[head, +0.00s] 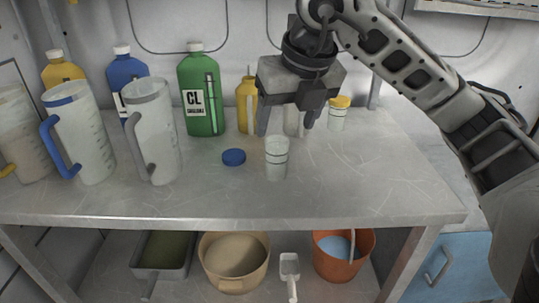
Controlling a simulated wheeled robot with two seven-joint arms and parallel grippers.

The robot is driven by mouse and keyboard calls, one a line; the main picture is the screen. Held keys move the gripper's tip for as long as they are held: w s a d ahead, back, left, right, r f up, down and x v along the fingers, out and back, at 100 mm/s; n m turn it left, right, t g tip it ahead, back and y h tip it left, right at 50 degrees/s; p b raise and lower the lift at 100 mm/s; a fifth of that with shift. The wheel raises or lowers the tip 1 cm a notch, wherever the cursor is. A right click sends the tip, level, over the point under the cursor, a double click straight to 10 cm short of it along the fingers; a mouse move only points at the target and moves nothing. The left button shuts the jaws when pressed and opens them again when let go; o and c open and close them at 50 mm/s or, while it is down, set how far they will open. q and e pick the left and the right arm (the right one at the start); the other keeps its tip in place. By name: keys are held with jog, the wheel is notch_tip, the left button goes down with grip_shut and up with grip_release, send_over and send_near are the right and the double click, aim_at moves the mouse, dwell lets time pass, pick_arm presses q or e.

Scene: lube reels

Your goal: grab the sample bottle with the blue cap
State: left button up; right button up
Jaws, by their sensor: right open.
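A blue round cap (234,157) lies on the bench (330,195), with no bottle visible under it. A small clear sample bottle (276,160) stands upright just right of it; its top looks pale and I cannot make out a blue cap on it. My right gripper (285,129) is open, pointing down above and behind this bottle. Another pale small bottle (293,121) stands behind the gripper, partly hidden between and behind its fingers; its cap is hidden. A sample bottle with a yellow cap (338,113) stands to the right. My left gripper is out of view.
Clear jugs (155,135) with handles crowd the left. Behind stand a green CL bottle (204,118), a blue bottle (127,75) and yellow bottles (246,100). The bench front and right are clear. A shelf below holds a beige basin (233,285) and an orange bucket (325,268).

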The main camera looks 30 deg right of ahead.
aim_at(277, 161)
jog(key=shift+m+h, duration=0.3)
jog(key=x, duration=0.3)
jog(key=d+b+x, duration=0.1)
jog(key=x, duration=0.5)
jog(key=shift+w+d+r, duration=0.2)
jog(key=shift+w, duration=0.05)
jog(key=shift+w+x, duration=0.2)
jog(key=shift+x, duration=1.35)
jog(key=shift+w+x, duration=0.2)
jog(key=shift+x, duration=1.4)
jog(key=shift+r, duration=0.2)
jog(key=c, duration=1)
